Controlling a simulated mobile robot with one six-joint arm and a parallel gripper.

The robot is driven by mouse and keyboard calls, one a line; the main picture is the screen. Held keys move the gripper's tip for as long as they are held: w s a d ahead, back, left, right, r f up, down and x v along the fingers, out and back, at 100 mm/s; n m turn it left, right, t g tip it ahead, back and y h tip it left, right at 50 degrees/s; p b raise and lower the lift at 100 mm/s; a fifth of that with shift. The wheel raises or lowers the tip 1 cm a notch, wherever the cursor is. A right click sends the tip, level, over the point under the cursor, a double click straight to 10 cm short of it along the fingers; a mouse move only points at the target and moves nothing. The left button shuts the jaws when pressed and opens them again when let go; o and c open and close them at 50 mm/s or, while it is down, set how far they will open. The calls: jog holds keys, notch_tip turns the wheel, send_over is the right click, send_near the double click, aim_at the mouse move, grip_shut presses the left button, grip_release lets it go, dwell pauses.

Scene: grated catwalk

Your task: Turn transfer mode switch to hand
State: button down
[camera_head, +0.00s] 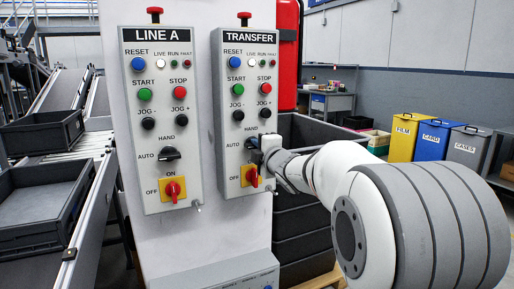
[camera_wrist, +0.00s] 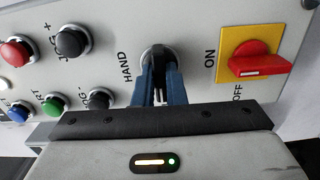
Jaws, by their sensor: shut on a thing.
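The TRANSFER panel (camera_head: 222,105) is the right one of two grey control boxes. Its black mode switch (camera_wrist: 158,54) sits between the HAND label and the ON/OFF switch in the wrist view. My gripper (camera_wrist: 159,88) has its two blue fingers shut on the switch's handle, one on each side. In the head view my gripper (camera_head: 262,144) reaches in from the right and covers most of this switch, beside the AUTO label. The fingers hide much of the handle, so I cannot tell exactly where it points.
The red ON/OFF switch (camera_head: 252,177) on its yellow plate is just below my gripper. JOG buttons (camera_head: 238,115) are close above. The LINE A panel (camera_head: 137,110) with a similar mode switch (camera_head: 169,154) stands left. A dark crate (camera_head: 310,132) is behind my arm.

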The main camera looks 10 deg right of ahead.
jog(key=m+p, duration=0.7)
jog(key=m, duration=1)
jog(key=shift+p, duration=0.35)
jog(key=shift+m, duration=0.4)
jog(key=c, duration=1.5)
grip_release()
jog(key=shift+s, duration=0.1)
